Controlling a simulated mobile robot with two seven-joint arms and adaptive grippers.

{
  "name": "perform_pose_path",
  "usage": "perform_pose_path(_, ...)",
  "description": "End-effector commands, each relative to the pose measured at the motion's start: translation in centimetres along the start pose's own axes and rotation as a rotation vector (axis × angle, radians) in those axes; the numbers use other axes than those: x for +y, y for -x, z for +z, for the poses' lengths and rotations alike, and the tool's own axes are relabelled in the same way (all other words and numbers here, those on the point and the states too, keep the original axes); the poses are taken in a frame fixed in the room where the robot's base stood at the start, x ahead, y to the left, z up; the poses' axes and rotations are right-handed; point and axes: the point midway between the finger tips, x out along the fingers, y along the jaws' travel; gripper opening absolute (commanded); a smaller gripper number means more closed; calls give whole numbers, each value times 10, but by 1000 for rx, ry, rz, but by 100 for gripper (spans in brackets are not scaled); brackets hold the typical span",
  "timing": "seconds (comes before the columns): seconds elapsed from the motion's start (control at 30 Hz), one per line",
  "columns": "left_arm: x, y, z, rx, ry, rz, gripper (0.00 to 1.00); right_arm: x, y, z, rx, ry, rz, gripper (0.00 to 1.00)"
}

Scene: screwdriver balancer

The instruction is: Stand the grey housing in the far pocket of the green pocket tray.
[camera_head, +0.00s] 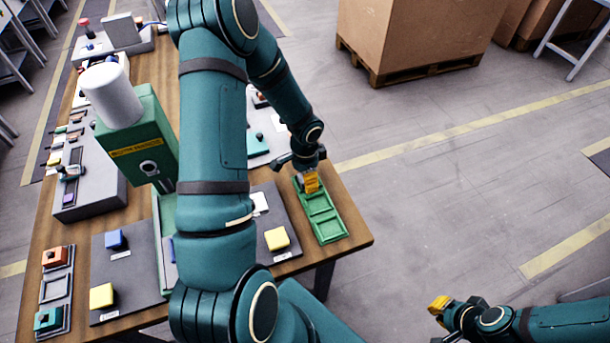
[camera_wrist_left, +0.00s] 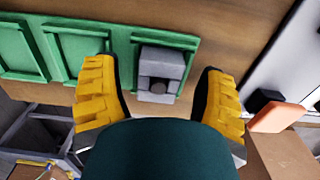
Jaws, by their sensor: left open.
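The green pocket tray (camera_head: 327,226) lies at the right edge of the wooden table; its pockets also show in the left wrist view (camera_wrist_left: 80,26). The grey housing (camera_wrist_left: 161,66), a block with a dark round feature on its near face, stands at the tray's end pocket, the far one in the head view. My left gripper (camera_head: 311,182) is over that far end. In the left wrist view its yellow fingers (camera_wrist_left: 158,100) are open, one on each side of the housing, with gaps. How deep the housing sits cannot be told. My right gripper (camera_head: 440,305) is off the table, lower right.
A yellow block (camera_head: 277,238) lies on a dark mat left of the tray. A green machine with a white cylinder (camera_head: 112,95) stands further left. A large cardboard box (camera_head: 410,35) sits on a pallet beyond the table.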

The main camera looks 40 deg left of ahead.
Motion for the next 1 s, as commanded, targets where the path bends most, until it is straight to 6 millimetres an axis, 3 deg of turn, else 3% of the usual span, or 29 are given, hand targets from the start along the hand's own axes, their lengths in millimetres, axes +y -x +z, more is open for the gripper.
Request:
perform_pose_path(0.17, -1, 17, 0, 3, 2, -4, 71, 0, 0, 0, 0, 0, 0, 0)
perform_pose_path(0.6, -1, 100, 0, 3, 0, -3, 71, 0, 0, 0, 0, 0, 0, 0)
perform_pose_path(0.8, 0, 118, 0, 1, 0, -1, 71, 0, 0, 0, 0, 0, 0, 0)
perform_pose_path(1.0, 0, 120, 0, 0, -1, 0, 71, 0, 0, 0, 0, 0, 0, 0)
